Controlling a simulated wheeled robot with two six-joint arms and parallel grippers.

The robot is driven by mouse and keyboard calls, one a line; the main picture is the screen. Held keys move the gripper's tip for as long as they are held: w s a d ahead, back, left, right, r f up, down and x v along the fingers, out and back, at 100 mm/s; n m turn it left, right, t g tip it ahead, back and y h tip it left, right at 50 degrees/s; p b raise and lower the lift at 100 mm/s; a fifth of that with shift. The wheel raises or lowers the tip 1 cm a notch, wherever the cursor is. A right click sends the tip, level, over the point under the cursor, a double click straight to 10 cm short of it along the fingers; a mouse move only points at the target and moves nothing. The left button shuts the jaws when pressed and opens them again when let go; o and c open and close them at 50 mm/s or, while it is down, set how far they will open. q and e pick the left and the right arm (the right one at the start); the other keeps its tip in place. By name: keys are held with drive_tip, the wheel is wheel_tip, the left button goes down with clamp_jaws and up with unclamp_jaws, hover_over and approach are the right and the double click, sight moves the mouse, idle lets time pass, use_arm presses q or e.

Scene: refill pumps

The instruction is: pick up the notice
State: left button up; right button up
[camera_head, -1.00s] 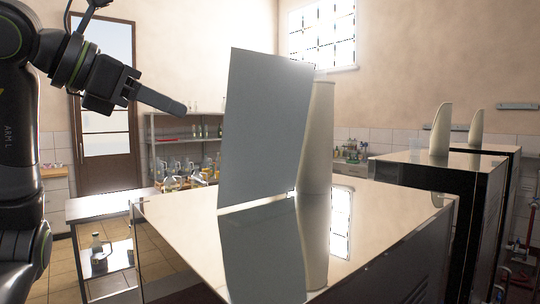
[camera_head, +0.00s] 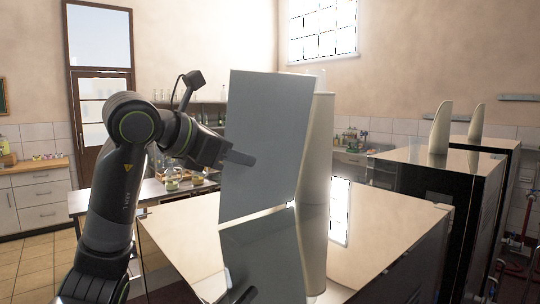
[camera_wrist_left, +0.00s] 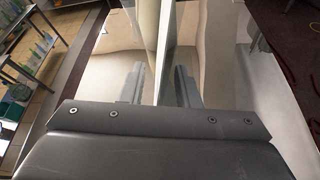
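My left gripper (camera_head: 236,158) is at the panel's left edge, about mid-height. One finger shows in front of the panel; the other is hidden behind it. In the left wrist view the notice (camera_wrist_left: 165,55) shows edge-on between the two fingers of my left gripper (camera_wrist_left: 160,88), with gaps on both sides, so the gripper is open around it. My right gripper is not in view.
A cream tapered fin (camera_head: 318,150) stands close behind the notice on the same cabinet. Two more cabinets with similar fins (camera_head: 441,128) stand at the right. A shelf with bottles and a low table (camera_head: 150,190) are behind my left arm.

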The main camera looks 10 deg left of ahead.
use_arm(q)
drive_tip(key=shift+x, duration=0.8)
drive_tip(key=shift+s+a, duration=0.1)
drive_tip(key=shift+c, duration=0.4)
clamp_jaws()
drive_tip(key=shift+r, duration=0.2)
